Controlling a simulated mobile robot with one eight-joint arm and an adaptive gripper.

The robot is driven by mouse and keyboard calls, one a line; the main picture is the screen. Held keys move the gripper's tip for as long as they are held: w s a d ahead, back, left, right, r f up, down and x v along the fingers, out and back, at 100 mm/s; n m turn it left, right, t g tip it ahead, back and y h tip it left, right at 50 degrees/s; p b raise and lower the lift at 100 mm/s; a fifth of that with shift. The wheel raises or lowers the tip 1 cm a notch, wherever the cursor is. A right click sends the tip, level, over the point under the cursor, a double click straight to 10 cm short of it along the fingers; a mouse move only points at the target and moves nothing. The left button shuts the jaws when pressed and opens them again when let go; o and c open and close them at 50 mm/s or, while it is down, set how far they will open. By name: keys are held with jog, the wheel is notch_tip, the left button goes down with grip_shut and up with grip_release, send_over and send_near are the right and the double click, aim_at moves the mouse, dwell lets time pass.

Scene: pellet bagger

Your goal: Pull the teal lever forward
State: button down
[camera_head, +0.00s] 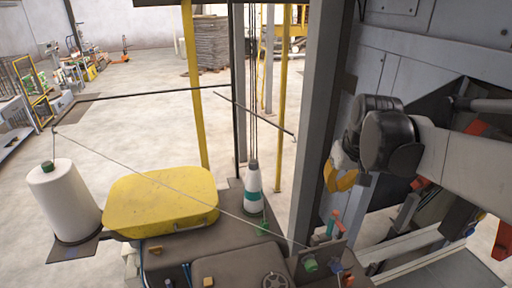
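A small teal lever (330,227) stands upright on the machine's top at the lower middle right, beside a red-orange lever (337,214). My gripper (339,180), with yellow-orange fingers, hangs from a dark wrist in front of the grey post. In the picture it is above the teal lever and looks apart from it. The fingers are small and partly overlap, so I cannot tell how far apart they are. I see nothing held in them.
A grey post (315,120) rises just left of my gripper. Green (311,265) and blue (335,267) knobs sit below the levers. A thread crosses the machine top from a white spool (66,200). A yellow cover (160,200) lies left.

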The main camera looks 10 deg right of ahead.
jog(key=a+x, duration=0.1)
jog(key=x, duration=0.9)
jog(key=s+p, duration=0.1)
jog(key=s, duration=0.3)
jog(key=shift+d, duration=0.15)
